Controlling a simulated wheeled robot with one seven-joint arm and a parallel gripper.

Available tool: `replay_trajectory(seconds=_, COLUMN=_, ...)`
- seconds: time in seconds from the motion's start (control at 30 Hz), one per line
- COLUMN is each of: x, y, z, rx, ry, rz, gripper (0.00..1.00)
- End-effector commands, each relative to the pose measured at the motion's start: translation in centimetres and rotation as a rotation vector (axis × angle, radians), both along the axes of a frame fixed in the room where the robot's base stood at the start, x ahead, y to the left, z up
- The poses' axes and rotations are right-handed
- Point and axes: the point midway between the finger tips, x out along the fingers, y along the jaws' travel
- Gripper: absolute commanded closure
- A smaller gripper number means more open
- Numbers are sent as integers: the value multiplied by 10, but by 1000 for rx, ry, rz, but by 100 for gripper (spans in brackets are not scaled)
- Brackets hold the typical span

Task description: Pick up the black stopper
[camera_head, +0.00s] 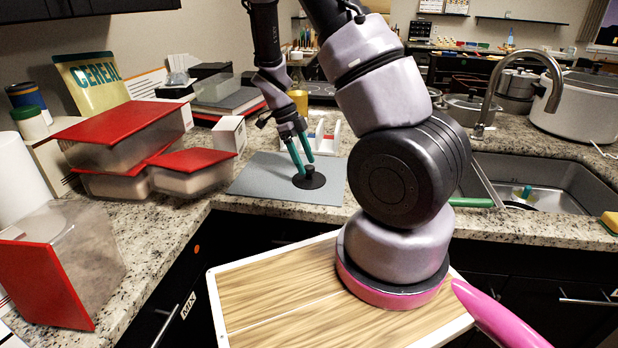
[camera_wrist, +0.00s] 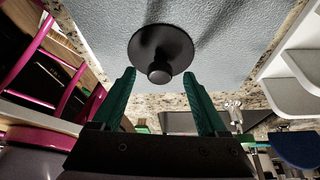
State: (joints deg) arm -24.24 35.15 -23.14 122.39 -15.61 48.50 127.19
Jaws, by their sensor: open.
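The black stopper (camera_head: 309,181) is a flat round disc with a small knob on top. It lies on the grey mat (camera_head: 258,178) on the counter. In the wrist view the stopper (camera_wrist: 160,50) is ahead of my fingers, with its knob facing the camera. My gripper (camera_head: 302,168) has green fingers and points down at the stopper in the head view. In the wrist view my gripper (camera_wrist: 158,92) is open, its fingers spread to either side below the knob, with nothing between them. Whether a fingertip touches the disc I cannot tell.
Red-lidded containers (camera_head: 190,160) stand left of the mat, with a small white box (camera_head: 229,133) beside them. A white rack (camera_head: 325,138) stands just behind the mat. The sink (camera_head: 540,185) is at right. The mat around the stopper is bare.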

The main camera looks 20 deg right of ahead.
Motion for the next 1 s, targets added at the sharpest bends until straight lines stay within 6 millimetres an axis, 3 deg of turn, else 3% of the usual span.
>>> replay_trajectory(seconds=0.13, x=-5, y=-5, z=-16, rx=0, ry=1, rz=-1, gripper=24)
replay_trajectory(seconds=0.4, x=-5, y=-5, z=-18, rx=0, ry=-1, rz=1, gripper=24)
replay_trajectory(seconds=0.6, x=-5, y=-5, z=-18, rx=0, ry=-1, rz=1, gripper=100)
replay_trajectory(seconds=0.87, x=-5, y=-5, z=-17, rx=0, ry=-1, rz=0, gripper=100)
replay_trajectory(seconds=1.0, x=-4, y=-5, z=-6, rx=0, ry=-4, rz=0, gripper=100)
